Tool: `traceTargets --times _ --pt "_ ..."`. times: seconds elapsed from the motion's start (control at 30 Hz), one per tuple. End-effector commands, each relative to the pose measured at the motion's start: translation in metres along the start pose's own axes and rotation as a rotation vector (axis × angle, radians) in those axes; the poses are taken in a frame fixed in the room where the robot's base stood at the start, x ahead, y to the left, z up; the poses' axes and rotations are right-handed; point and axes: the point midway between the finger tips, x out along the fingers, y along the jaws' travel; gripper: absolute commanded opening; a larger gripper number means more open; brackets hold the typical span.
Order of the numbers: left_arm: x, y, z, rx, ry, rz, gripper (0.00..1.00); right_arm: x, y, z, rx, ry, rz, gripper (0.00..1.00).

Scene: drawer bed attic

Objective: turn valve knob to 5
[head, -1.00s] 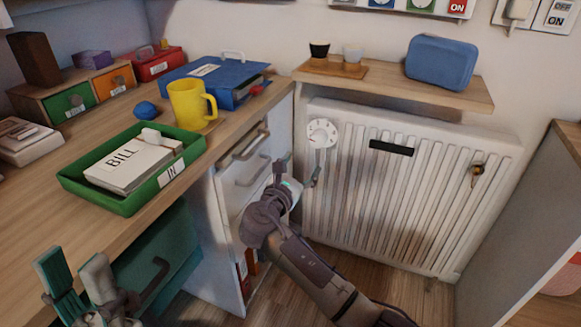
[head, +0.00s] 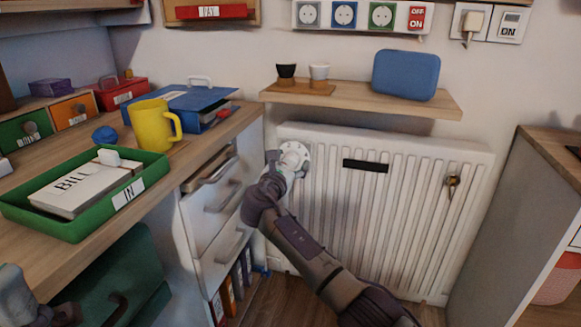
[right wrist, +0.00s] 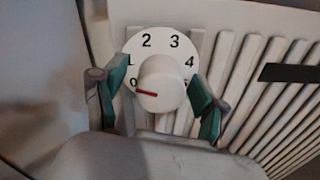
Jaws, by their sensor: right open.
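The white valve knob (right wrist: 163,84) sits on a round dial with numbers, at the upper left of the radiator. In the right wrist view its red mark points left, close to the 0. The 5 on the dial is mostly hidden behind a finger. My right gripper (right wrist: 155,98) is open, with one green-padded finger on each side of the knob; I cannot tell whether they touch it. In the head view my right gripper (head: 285,163) covers much of the dial (head: 296,153). Part of my left gripper (head: 30,312) shows at the lower left corner; its fingers are cut off.
The white radiator (head: 385,220) hangs under a wooden shelf (head: 360,97) holding two cups and a blue case (head: 406,75). Drawers (head: 215,205) stand close to the left of the knob. The desk holds a green tray (head: 75,228) and yellow mug (head: 152,128).

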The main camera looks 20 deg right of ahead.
Motion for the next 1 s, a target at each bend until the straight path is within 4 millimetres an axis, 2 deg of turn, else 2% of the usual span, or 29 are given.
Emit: traceTargets --times 0.3,0.6,0.67,1.0 --pt "0.0011 0.0001 0.0 0.0 0.004 0.001 0.4 0.0026 0.0 0.0004 0.0 0.0 0.0 0.7" --pt "0.0009 0.0002 0.0 0.0 0.004 0.002 0.4 0.0023 0.0 0.0002 0.0 0.0 0.0 0.2" --pt "0.0008 0.0003 0.0 0.0 0.003 0.001 0.4 0.0023 -0.0001 0.0002 0.0 0.0 0.0 0.12" --pt "0.0034 0.0 -0.0006 -0.001 0.002 -0.001 0.4 0.002 0.0 0.0007 0.052 0.003 0.0 0.12"
